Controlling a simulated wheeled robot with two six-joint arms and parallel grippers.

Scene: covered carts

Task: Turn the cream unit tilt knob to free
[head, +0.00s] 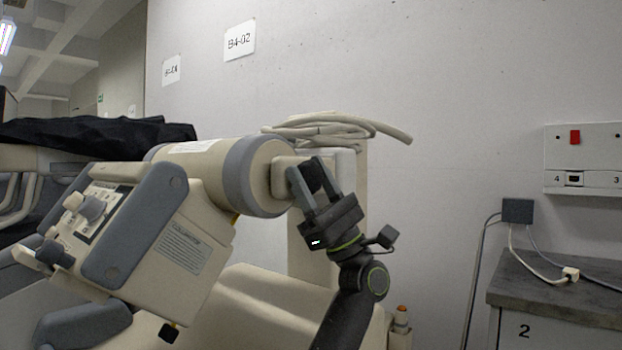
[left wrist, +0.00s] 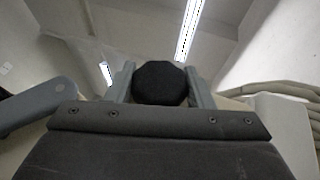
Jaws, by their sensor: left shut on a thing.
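The cream unit (head: 190,240) is a tilted box-shaped head with grey side bumpers, joined to a thick cylinder (head: 215,165) with a grey end band. A black knob (head: 313,174) sits at the cylinder's right end, by the cream column. My left gripper (head: 308,177) reaches up to it from below, with a grey finger on each side. In the left wrist view the round black knob (left wrist: 160,83) fills the space between the two fingers, and my gripper is shut on it. The knob's markings and pointer are hidden. My right gripper is out of view.
Coiled cream cable (head: 325,127) lies on top of the column, just above my gripper. A black cover (head: 95,136) drapes the unit at the left. A grey-topped cabinet (head: 560,290) stands at the right, below a wall socket panel (head: 585,160). Bare wall lies between.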

